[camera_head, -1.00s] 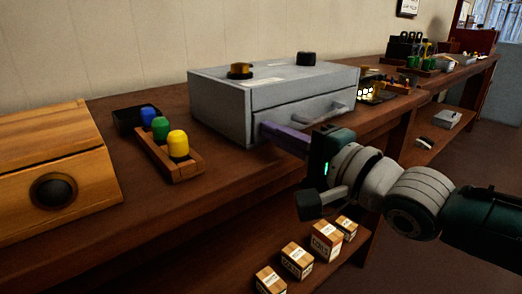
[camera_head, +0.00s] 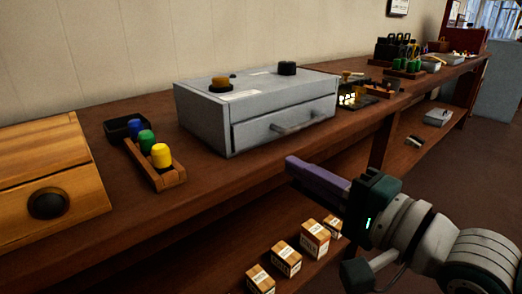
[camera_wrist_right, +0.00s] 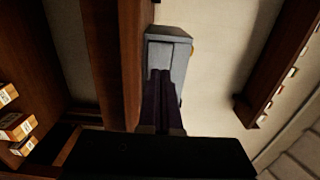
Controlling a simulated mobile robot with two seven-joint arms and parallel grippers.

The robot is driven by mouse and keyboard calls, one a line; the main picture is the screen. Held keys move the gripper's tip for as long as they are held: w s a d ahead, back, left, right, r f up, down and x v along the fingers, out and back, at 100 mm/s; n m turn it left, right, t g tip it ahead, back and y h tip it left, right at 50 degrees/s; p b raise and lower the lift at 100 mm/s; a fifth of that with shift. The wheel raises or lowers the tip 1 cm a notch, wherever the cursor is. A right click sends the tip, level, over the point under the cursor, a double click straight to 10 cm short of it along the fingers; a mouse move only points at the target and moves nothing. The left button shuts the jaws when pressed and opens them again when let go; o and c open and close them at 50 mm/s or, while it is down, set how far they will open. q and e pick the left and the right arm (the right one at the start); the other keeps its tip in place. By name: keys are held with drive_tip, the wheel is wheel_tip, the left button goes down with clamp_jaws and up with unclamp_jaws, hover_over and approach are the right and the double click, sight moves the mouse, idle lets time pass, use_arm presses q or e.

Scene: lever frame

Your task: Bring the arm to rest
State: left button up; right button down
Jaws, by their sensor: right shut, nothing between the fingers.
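My right gripper (camera_head: 292,166) is shut and empty, with purple fingers pointing left toward the bench. It hangs in front of the bench edge, apart from the grey metal box (camera_head: 205,118). The box's drawer (camera_head: 260,132) with its bar handle (camera_head: 298,122) looks shut. In the right wrist view the shut fingers (camera_wrist_right: 161,75) overlap the grey box (camera_wrist_right: 176,38). My left gripper is not in view.
The wooden bench (camera_head: 225,175) runs along the wall. A wooden box (camera_head: 45,165) and a rack with coloured knobs (camera_head: 165,180) stand at left. Several small cartons (camera_head: 286,260) sit on the lower shelf. Open floor (camera_head: 460,170) lies at right.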

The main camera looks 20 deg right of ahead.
drive_tip(key=s+a+r+n+g+h+p, duration=0.35)
drive_tip(key=s+r+n+g+p, duration=0.35)
drive_tip(key=s+p, duration=0.45)
drive_tip(key=s+d+r+n+g+h+p, duration=0.2)
drive_tip(key=s+r+n+g+p, duration=0.15)
drive_tip(key=s+r+p, duration=0.2)
drive_tip(key=s+d+r+n+g+h+p, duration=0.1)
drive_tip(key=s+d+r+n+g+p, duration=0.15)
drive_tip(key=s+r+n+p, duration=0.35)
wheel_tip(320, 180, up, 35)
drive_tip(key=s+m+p, duration=0.1)
drive_tip(key=p, duration=3.6)
drive_tip(key=shift+s+d+r+p, duration=0.15)
drive_tip(key=shift+s+d+p, duration=0.2)
drive_tip(key=shift+p, duration=0.05)
